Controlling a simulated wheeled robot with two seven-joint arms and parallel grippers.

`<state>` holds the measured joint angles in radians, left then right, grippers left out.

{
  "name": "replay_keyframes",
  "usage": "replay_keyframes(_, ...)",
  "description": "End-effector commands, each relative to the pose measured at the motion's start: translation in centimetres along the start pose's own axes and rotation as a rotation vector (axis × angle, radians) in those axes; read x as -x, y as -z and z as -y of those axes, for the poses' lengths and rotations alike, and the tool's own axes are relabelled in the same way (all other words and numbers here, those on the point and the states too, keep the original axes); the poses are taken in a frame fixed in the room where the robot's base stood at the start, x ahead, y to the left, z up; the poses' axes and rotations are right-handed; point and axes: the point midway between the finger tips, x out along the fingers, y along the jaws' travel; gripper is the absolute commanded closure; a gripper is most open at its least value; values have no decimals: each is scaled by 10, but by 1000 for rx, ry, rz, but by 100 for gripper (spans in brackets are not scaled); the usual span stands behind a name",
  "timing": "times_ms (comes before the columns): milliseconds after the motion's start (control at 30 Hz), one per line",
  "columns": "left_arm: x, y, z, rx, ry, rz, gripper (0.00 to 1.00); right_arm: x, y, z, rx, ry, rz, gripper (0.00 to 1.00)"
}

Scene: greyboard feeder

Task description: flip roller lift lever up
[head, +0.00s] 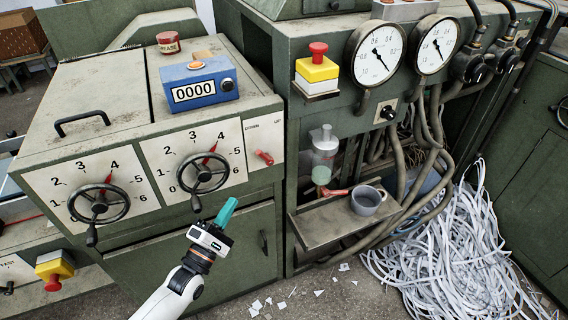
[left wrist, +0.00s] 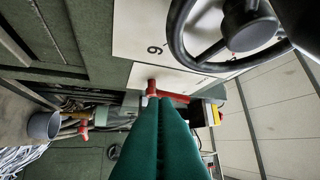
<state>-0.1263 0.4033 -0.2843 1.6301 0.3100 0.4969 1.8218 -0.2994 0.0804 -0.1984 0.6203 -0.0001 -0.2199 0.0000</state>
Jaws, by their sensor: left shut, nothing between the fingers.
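The roller lift lever (head: 264,157) is a short red handle on a pale plate on the green machine's front. Its plate reads DOWN on the left and UP on the right; the handle slants up and left, toward DOWN. My left gripper (head: 230,204) has teal fingers, pressed together and empty, below and left of the lever in the head view. In the left wrist view the lever (left wrist: 174,96) shows just beyond the shut fingertips (left wrist: 158,100). I cannot tell whether they touch it. My right gripper is not in view.
Two handwheels with number dials, the nearer one (head: 203,174) left of the lever, stick out from the front. A shelf (head: 322,224) with a grey cup (head: 368,201) juts out at right. Shredded paper (head: 450,260) covers the floor at right.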

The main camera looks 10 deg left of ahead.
Motion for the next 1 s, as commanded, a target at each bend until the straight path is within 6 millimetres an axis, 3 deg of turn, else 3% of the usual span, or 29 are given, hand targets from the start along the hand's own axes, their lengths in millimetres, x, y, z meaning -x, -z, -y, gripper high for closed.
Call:
replay_keyframes(167, -6, 7, 19, 69, 53, -29, 100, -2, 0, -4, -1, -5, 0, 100)
replay_keyframes(567, -11, 8, 20, 72, 55, -29, 100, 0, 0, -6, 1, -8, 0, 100)
replay_keyframes(1000, -84, 10, 24, 72, 55, -28, 100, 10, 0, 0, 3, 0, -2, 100)
